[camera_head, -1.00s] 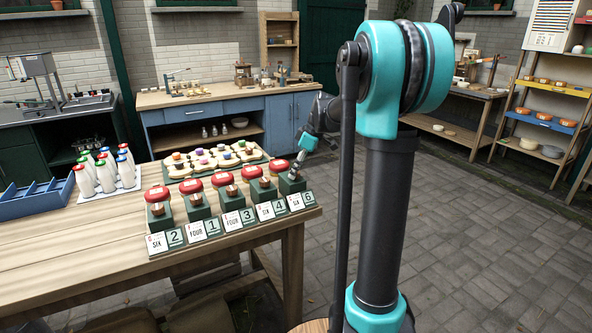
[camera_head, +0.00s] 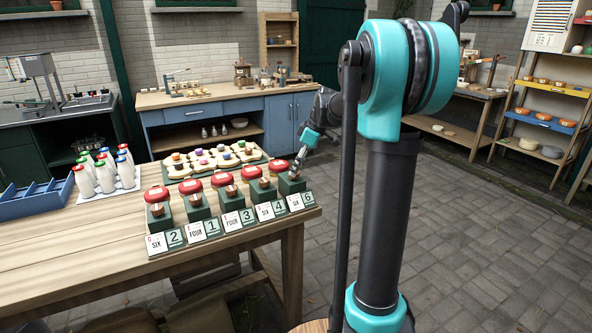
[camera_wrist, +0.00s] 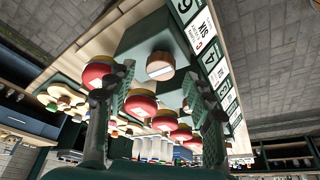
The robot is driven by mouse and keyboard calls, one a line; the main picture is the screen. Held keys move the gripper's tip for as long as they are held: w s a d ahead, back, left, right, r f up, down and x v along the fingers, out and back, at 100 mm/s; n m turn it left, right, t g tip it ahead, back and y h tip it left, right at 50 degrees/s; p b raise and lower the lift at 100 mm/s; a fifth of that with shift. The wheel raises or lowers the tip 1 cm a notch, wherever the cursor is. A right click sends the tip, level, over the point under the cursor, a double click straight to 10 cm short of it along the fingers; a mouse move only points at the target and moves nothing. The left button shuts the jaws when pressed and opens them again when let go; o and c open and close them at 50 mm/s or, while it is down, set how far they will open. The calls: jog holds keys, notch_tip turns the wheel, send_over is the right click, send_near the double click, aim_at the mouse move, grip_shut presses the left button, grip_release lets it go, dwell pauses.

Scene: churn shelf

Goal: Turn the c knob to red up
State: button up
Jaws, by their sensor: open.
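Several copper knobs stand on green blocks in a row along the bench edge; the second from right (camera_head: 264,183) is clear. Cards in front read words such as SIX and FOUR with numbers; I cannot tell surely which is the c knob. My gripper (camera_head: 295,170) is at the rightmost block (camera_head: 291,187), by the 6 card, and partly hides its knob. In the wrist view my open gripper (camera_wrist: 160,98) has its fingers either side of the view of this knob (camera_wrist: 160,67), which has a pale bar across its face. Contact is not visible.
A tray of coloured pegs (camera_head: 212,160), white bottles (camera_head: 105,174) and a blue crate (camera_head: 35,198) are on the bench (camera_head: 90,240). Paved floor (camera_head: 470,240) is free at right.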

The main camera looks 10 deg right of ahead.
jog(key=v, duration=1)
jog(key=shift+s, duration=0.1)
jog(key=s+f+m+t+h, duration=0.2)
jog(key=s+f+m, duration=1)
jog(key=s+f, duration=1.4)
jog(key=shift+s+a+m+h, duration=0.45)
jog(key=shift+s+h, duration=0.3)
jog(key=shift+h, duration=0.25)
jog(key=shift+f, duration=0.1)
